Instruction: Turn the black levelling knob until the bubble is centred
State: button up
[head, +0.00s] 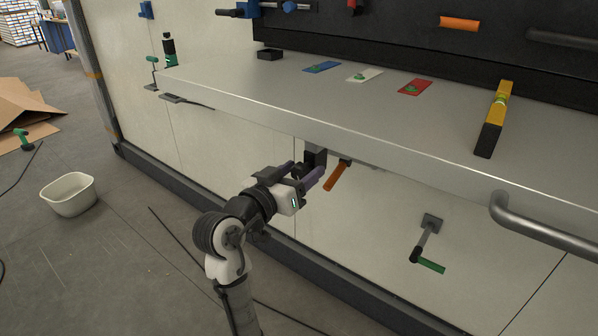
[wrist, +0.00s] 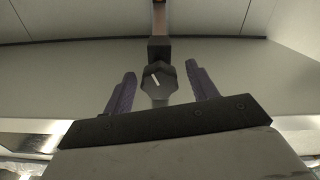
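The black levelling knob (wrist: 158,82) has a white pointer mark, tilted with its upper end to the left in the wrist view. It sits on a black block (wrist: 159,49), which also shows under the bench's front edge in the head view (head: 316,156). My gripper (head: 301,174) is open, with its purple fingers on either side of the knob; gaps show on both sides in the wrist view (wrist: 160,70). The yellow and black spirit level (head: 494,122) lies on the bench at the right. Its greenish vial (head: 500,98) shows, but the bubble is too small to place.
The grey bench top (head: 400,120) overhangs my gripper. An orange handle (head: 337,176) hangs just right of it, and a green-handled crank (head: 430,264) is lower right. A grey rail (head: 540,228) juts from the bench edge. Blue, white and red plates lie on top.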

jog(key=b+v, duration=0.2)
jog(key=v, duration=1.2)
jog(key=shift+b, duration=0.3)
jog(key=shift+r, duration=0.1)
